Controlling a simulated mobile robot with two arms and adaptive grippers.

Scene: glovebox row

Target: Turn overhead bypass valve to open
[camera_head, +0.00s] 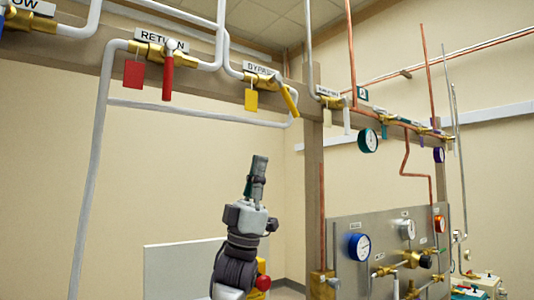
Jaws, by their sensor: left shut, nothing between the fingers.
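The bypass valve (264,82) is overhead on a white pipe, with a sign marked BYPASS (258,68) above it. Its yellow handle (289,100) slants down to the right from the brass body. A yellow tag (251,101) hangs at its left. My left gripper (259,165) points upward below the valve, well apart from the handle. Its fingers are together with nothing between them. My right gripper is not in view.
Left of the bypass valve is the return valve with a red handle (168,78) and red tag (134,75). A vertical white pipe (91,180) runs down at left. At right stands a grey panel (345,228) with gauges. Space around my left gripper looks clear.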

